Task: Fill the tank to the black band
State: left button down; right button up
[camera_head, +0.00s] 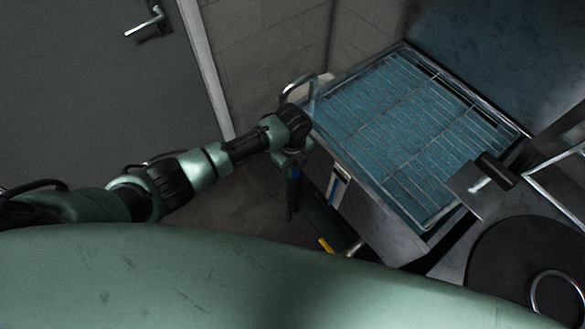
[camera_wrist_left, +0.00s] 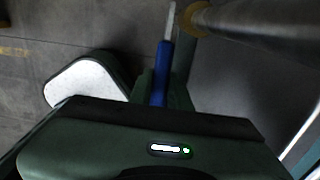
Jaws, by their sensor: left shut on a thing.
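The tank (camera_head: 375,212) stands right of centre in the head view, with bluish water under a wire rack (camera_head: 405,125). A narrow pale gauge strip (camera_head: 339,188) with dark marks is on its front wall; I cannot read the level against the black band. My left gripper (camera_head: 291,195) points down beside the tank's left front corner. In the left wrist view its fingers are shut on a blue lever handle (camera_wrist_left: 161,75) with a bare metal end, beside a pipe (camera_wrist_left: 250,22) with a yellowish ring. My right gripper is not in view.
A curved chrome spout (camera_head: 297,84) is at the tank's back left corner. A yellow handle (camera_head: 326,245) sits low in front of the tank. A round dark plate (camera_head: 528,262) is at the right. A grey door (camera_head: 95,100) is at the left.

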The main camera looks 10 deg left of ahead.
pick_arm(q)
jog(key=shift+s+d+f+t+y+p, duration=0.2)
jog(key=shift+d+f+t+y+p, duration=0.1)
jog(key=shift+t+y+p, duration=0.15)
jog(key=shift+s+d+f+t+y, duration=0.15)
jog(key=shift+f+t+y, duration=0.3)
jog(key=shift+f+y, duration=0.35)
jog(key=shift+f+t+y, duration=0.6)
jog(key=shift+f+y, duration=0.1)
jog(key=shift+y, duration=0.05)
jog(key=c, duration=1.3)
grip_release()
jog(key=shift+v, duration=3.9)
